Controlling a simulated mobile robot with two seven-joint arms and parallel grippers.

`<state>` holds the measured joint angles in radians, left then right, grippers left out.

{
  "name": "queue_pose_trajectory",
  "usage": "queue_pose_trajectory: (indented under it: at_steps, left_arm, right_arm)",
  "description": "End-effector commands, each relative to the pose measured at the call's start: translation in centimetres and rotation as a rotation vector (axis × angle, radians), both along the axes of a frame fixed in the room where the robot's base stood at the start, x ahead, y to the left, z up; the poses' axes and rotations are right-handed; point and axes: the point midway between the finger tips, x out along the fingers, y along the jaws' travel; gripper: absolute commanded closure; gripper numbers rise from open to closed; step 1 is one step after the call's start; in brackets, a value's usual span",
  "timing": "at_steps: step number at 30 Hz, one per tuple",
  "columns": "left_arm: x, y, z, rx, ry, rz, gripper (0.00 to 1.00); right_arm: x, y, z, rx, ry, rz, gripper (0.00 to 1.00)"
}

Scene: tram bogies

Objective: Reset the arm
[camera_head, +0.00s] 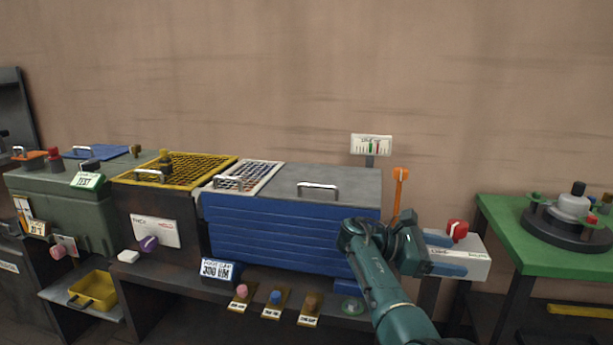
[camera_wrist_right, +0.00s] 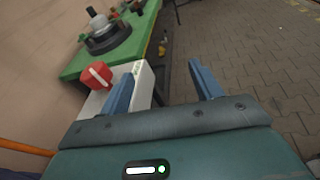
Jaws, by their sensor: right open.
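My right arm (camera_head: 378,275) is teal and comes up from the bottom of the head view, bent to the right at the top. My right gripper (camera_head: 456,255) has two blue fingers that point right, in front of a white box with a red knob (camera_head: 457,229). In the right wrist view the gripper (camera_wrist_right: 160,80) is open and its fingers are well apart. Nothing shows between them except background. The red knob (camera_wrist_right: 95,76) sits left of the left finger, apart from it. My left gripper is not in view.
A blue ribbed cabinet (camera_head: 270,232) with a grey lid stands left of my arm. An orange lever (camera_head: 399,190) rises behind the arm. A green table (camera_head: 510,240) with a round fixture (camera_head: 570,215) is at right. Paved floor (camera_wrist_right: 255,50) lies open in the wrist view.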

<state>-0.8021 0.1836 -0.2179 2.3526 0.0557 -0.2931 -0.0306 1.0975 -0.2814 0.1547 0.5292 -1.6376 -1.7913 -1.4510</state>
Motion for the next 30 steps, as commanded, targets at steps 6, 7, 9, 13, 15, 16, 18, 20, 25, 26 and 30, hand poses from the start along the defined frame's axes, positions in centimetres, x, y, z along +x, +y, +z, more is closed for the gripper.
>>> queue_pose_trajectory:
  at_steps: [6, 7, 9, 13, 15, 16, 18, 20, 25, 26, 30]
  left_arm:
    - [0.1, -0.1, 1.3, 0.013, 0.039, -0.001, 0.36]
    - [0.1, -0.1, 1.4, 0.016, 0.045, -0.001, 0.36]
    - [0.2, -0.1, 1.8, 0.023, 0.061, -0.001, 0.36]
    - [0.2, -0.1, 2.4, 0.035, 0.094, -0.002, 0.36]
    - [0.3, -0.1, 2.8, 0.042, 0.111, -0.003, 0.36]
    - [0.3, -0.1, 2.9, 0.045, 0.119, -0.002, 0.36]
    - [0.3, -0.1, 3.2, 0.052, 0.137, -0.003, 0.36]
    - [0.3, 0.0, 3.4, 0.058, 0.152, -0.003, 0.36]
    - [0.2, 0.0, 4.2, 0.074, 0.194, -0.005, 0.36]
    - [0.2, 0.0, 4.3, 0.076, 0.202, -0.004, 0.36]
    - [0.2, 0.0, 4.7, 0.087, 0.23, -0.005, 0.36]
  right_arm:
    - [-1.3, -3.3, -8.7, 0.188, -0.196, 0.063, 0.36]
    - [-1.7, -3.6, -10.0, 0.221, -0.236, 0.072, 0.36]
    - [-2.9, -4.3, -13.2, 0.308, -0.335, 0.093, 0.36]
    - [-5.9, -4.4, -18.2, 0.498, -0.55, 0.125, 0.36]
    - [-7.8, -3.8, -20.1, 0.614, -0.667, 0.132, 0.36]
    - [-8.7, -3.4, -20.7, 0.667, -0.717, 0.133, 0.36]
    - [-11.0, -2.2, -21.8, 0.798, -0.831, 0.127, 0.36]
    - [-13.2, -0.8, -22.2, 0.92, -0.927, 0.111, 0.36]
    - [-20.2, 4.7, -20.5, 1.306, -1.168, -0.013, 0.36]
    - [-21.5, 5.7, -19.8, 1.377, -1.204, -0.05, 0.36]
    - [-26.7, 10.0, -15.7, 1.664, -1.338, -0.245, 0.36]
